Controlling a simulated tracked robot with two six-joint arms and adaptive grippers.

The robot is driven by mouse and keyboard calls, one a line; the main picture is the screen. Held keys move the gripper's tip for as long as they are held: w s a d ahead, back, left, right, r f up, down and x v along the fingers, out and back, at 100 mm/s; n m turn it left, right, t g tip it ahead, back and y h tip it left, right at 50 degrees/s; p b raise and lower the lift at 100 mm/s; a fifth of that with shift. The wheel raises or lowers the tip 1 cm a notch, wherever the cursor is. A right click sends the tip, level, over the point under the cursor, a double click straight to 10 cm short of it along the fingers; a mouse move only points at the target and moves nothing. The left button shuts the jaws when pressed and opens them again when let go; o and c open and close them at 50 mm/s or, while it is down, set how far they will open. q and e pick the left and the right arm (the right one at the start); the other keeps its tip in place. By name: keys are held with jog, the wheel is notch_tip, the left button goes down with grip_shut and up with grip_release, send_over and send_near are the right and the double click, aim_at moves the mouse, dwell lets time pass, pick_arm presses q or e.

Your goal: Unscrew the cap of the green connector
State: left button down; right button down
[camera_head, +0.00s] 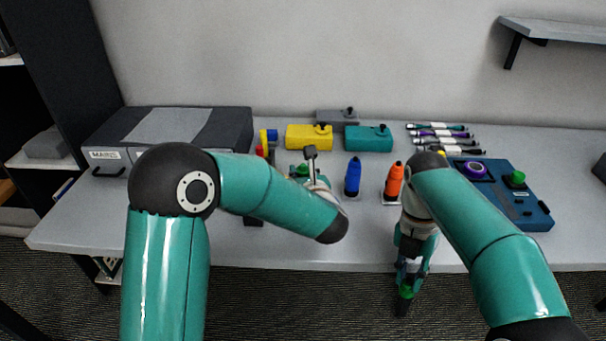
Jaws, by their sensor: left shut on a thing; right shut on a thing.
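My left gripper (310,165) is over the table left of the blue connector, mostly hidden behind its own arm. It is shut beside a small green piece (301,170), of which only a little shows; I cannot tell its full shape. My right gripper (406,285) points down in front of the table's front edge. It is shut on a green part (406,291) with a dark lower end. I cannot tell from this view which of the two green pieces is the connector body and which its cap.
A blue connector (352,178) and an orange connector (393,182) stand between the arms. Yellow (308,137), teal (368,139) and grey boxes stand behind.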

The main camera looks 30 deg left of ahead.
pick_arm(q)
jog(key=shift+f, duration=0.2)
jog(key=c, duration=0.8)
grip_release()
jog(key=shift+r, duration=0.1)
